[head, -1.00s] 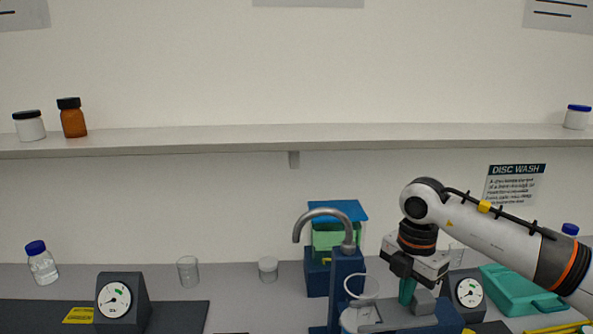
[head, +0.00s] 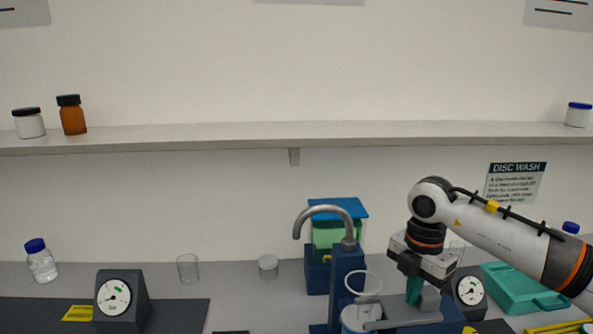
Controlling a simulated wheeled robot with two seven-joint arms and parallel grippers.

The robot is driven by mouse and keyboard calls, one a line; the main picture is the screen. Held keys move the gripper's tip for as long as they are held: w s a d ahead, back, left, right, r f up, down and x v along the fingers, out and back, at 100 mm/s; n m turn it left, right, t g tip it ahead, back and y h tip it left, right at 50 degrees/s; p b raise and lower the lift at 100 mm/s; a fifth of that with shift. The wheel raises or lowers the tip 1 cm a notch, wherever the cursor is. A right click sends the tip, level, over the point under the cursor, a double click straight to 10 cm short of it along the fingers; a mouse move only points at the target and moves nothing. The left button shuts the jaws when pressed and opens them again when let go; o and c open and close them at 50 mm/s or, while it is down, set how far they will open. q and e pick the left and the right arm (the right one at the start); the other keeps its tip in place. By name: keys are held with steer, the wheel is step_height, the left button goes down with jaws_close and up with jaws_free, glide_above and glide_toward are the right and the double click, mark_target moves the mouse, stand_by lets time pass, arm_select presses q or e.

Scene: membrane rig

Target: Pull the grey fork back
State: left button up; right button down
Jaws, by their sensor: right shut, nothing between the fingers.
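The grey fork (head: 402,322) lies low in the picture on the blue rig (head: 349,270). One end is by a clear cup with a ring-shaped rim (head: 364,284), and a grey upright block (head: 430,300) stands at its right end. My right gripper (head: 414,298) points down with its teal fingers shut, beside the left face of that block. The fingertips look close to or against the block; I cannot tell if they touch. Nothing shows between the fingers. My left gripper is not in view.
A curved grey spout (head: 325,212) rises left of my right gripper. A dial gauge (head: 470,291) stands close on its right, with a teal case (head: 522,287) beyond. A shelf (head: 220,138) runs above.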

mark_target(429, 291)
steer(key=shift+w+d, duration=0.15)
steer(key=shift+d, duration=2.05)
steer(key=shift+a, duration=0.6)
steer(key=shift+r+p, duration=2.3)
steer(key=shift+r, duration=1.75)
steer(key=shift+f, duration=0.1)
